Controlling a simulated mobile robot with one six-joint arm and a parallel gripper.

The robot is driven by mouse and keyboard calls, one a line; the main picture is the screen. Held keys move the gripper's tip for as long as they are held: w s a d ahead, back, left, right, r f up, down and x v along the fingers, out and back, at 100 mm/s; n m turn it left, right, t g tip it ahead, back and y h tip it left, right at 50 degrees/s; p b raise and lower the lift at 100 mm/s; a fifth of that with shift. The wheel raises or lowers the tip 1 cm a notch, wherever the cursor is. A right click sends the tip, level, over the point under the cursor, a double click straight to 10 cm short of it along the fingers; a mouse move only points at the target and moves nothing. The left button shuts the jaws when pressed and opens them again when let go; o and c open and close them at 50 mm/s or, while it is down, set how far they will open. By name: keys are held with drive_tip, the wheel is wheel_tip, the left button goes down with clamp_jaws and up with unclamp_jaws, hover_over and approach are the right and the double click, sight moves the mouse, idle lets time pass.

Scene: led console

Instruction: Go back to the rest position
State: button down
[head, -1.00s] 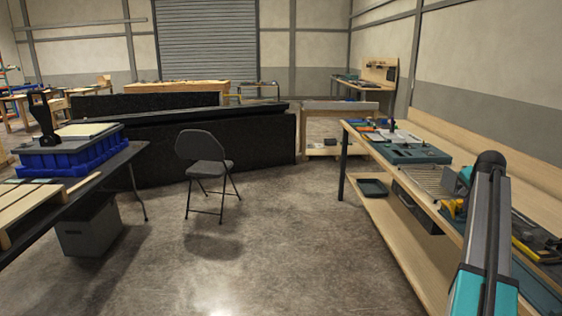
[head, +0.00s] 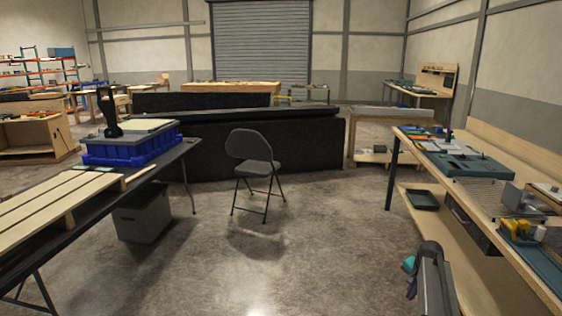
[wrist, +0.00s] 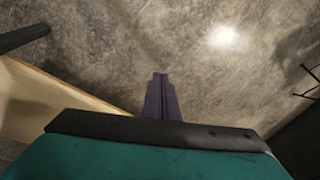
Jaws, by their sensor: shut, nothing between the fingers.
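My gripper (wrist: 162,92) shows in the wrist view with its dark fingers together and nothing between them. It points at bare concrete floor, clear of the bench. In the head view my arm is low at the bottom right, in front of the bench's near side; the fingers cannot be made out there. A dark teal console panel (head: 466,163) lies on the long wooden workbench (head: 530,262) at the right, apart from my arm.
A folding chair (head: 252,150) stands mid-floor. A dark table (head: 140,180) with a blue crate (head: 128,150) is at the left, with a grey bin (head: 142,216) beneath. Open floor (head: 290,270) lies between table and workbench. A lower shelf (head: 465,255) runs under the workbench.

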drive_tip(key=s+a+f+n+g+y, duration=0.1)
drive_tip(key=s+a+f+n+g, duration=0.1)
drive_tip(key=s+a+f, duration=0.85)
drive_tip(key=s+a+f+n+g, duration=0.25)
drive_tip(key=s+a+f, duration=0.55)
drive_tip(key=a+f, duration=0.5)
drive_tip(key=s+a+f+n+g, duration=0.1)
drive_tip(key=s+a+n, duration=0.1)
drive_tip(key=s, duration=0.7)
drive_tip(key=s+a+f+n+g, duration=0.1)
drive_tip(key=s+a+f+n, duration=0.1)
drive_tip(key=s, duration=0.8)
drive_tip(key=s+a+f+n+g, duration=0.1)
drive_tip(key=s+a+n, duration=0.3)
drive_tip(key=s, duration=0.6)
drive_tip(key=shift+a+f+g+h, duration=0.35)
drive_tip(key=shift+a+f, duration=0.1)
drive_tip(key=shift+a, duration=0.25)
